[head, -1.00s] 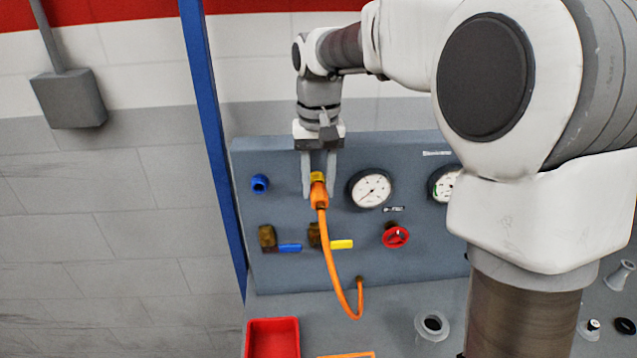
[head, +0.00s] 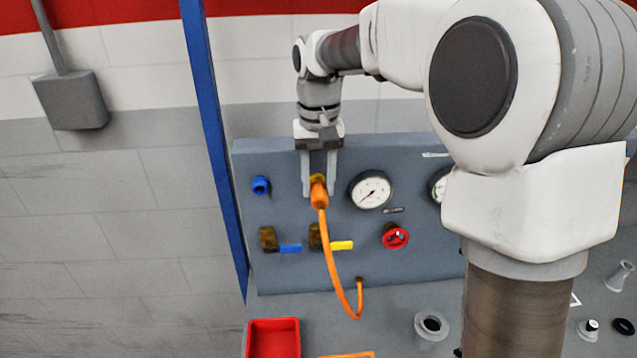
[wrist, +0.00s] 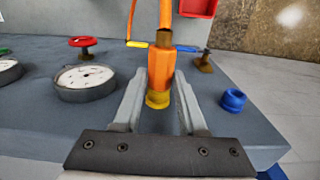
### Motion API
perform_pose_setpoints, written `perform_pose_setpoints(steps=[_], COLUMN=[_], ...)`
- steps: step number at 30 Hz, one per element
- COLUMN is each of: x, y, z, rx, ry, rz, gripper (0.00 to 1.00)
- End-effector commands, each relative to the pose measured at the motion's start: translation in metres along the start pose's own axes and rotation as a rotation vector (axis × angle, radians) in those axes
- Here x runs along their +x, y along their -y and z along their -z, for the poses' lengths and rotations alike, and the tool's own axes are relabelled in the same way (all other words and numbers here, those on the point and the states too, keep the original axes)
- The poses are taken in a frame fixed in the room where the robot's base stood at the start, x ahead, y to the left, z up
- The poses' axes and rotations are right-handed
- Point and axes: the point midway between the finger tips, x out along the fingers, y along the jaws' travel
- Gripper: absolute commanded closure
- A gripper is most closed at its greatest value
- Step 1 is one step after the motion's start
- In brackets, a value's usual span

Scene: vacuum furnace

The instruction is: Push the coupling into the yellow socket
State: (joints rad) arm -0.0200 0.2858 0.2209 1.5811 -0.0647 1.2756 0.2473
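The orange coupling (head: 319,195) is at the yellow socket (head: 318,178) on the grey panel, with its orange hose hanging below. In the wrist view the coupling (wrist: 161,70) lines up with the yellow socket (wrist: 158,98) and meets it; how deep it sits I cannot tell. My gripper (head: 319,195) is in front of the panel with one finger on each side of the coupling. In the wrist view my gripper (wrist: 160,100) shows narrow gaps between its fingers and the coupling, so it looks open around it. The socket is partly hidden by the coupling.
A blue socket (head: 261,185) is left of the coupling and a gauge (head: 371,190) is close on its right. Below are valves with a blue handle (head: 290,248) and a yellow handle (head: 342,245), and a red knob (head: 396,237). A red bin (head: 273,340) stands below.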

Motion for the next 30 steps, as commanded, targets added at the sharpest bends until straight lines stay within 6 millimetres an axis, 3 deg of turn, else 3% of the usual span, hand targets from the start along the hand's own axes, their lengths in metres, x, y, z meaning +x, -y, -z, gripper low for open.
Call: perform_pose_setpoints(steps=[1, 5, 17, 20, 30], x=[0.000, 0.000, -0.008, -0.024, -0.106], y=[0.000, 0.000, 0.000, 0.000, 0.001], z=[0.000, -0.001, -0.001, -0.001, 0.000], rx=[0.001, 0.000, 0.000, 0.000, 0.000], ry=[0.000, 0.002, 0.004, 0.002, 0.000], rz=[0.000, 0.000, 0.000, 0.000, 0.001], gripper=[0.49, 0.28, 0.28, 0.28, 0.28])
